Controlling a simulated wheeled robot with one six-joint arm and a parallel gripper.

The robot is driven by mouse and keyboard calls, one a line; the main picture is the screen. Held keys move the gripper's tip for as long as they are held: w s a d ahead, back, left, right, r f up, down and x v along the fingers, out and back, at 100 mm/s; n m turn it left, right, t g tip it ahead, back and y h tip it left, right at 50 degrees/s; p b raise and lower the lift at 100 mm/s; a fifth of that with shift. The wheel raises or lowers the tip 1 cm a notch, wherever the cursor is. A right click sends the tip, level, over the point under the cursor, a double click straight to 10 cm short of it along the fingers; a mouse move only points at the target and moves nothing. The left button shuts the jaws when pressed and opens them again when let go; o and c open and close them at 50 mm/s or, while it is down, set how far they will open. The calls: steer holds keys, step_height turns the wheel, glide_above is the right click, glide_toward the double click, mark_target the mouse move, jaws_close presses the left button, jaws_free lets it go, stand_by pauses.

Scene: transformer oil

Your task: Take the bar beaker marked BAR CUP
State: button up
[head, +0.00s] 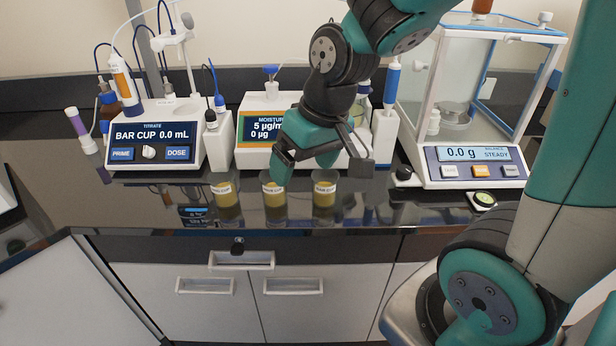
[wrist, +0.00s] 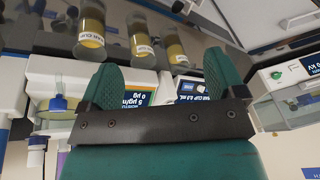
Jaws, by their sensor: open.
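Three small clear beakers of yellow liquid with white labels stand in a row near the counter's front: a left one (head: 227,195), a middle one (head: 273,196) and a right one (head: 324,194). The labels end in CUP; their first words are too small to read surely, so I cannot tell which is BAR CUP. My gripper (head: 305,163) is open and empty, above and behind the middle and right beakers. In the wrist view my gripper (wrist: 162,75) has its fingers spread, with nothing between them. The beakers show beyond the fingers, the largest one (wrist: 91,30) at upper left.
Behind stand the titrator (head: 152,140), its screen reading BAR CUP 0.0 mL, and a moisture meter (head: 255,105) partly hidden by my arm. A glass-walled balance (head: 470,155) stands at right. The glossy dark counter (head: 130,200) is clear left of the beakers.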

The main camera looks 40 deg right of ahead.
steer(key=w+d+m+h+p, duration=0.25)
steer(key=w+d, duration=0.25)
steer(key=d, duration=0.6)
glide_above(325, 189)
steer(key=d, duration=0.2)
steer(key=s+f+x, duration=0.1)
steer(key=s+x, duration=0.1)
steer(key=x, duration=0.9)
steer(key=shift+m+t, duration=0.4)
steer(key=shift+m, duration=0.05)
steer(key=shift+w+a+p+x, duration=0.15)
steer(key=shift+p+x, duration=0.35)
steer(key=shift+x, duration=0.45)
steer(key=shift+w+a+p+x, duration=0.1)
steer(key=shift+p+x, duration=0.35)
steer(key=shift+x, duration=0.45)
steer(key=shift+w+a+p+x, duration=0.15)
steer(key=shift+p+x, duration=0.35)
steer(key=shift+x, duration=0.45)
steer(key=shift+r, duration=0.1)
steer(key=c, duration=1.1)
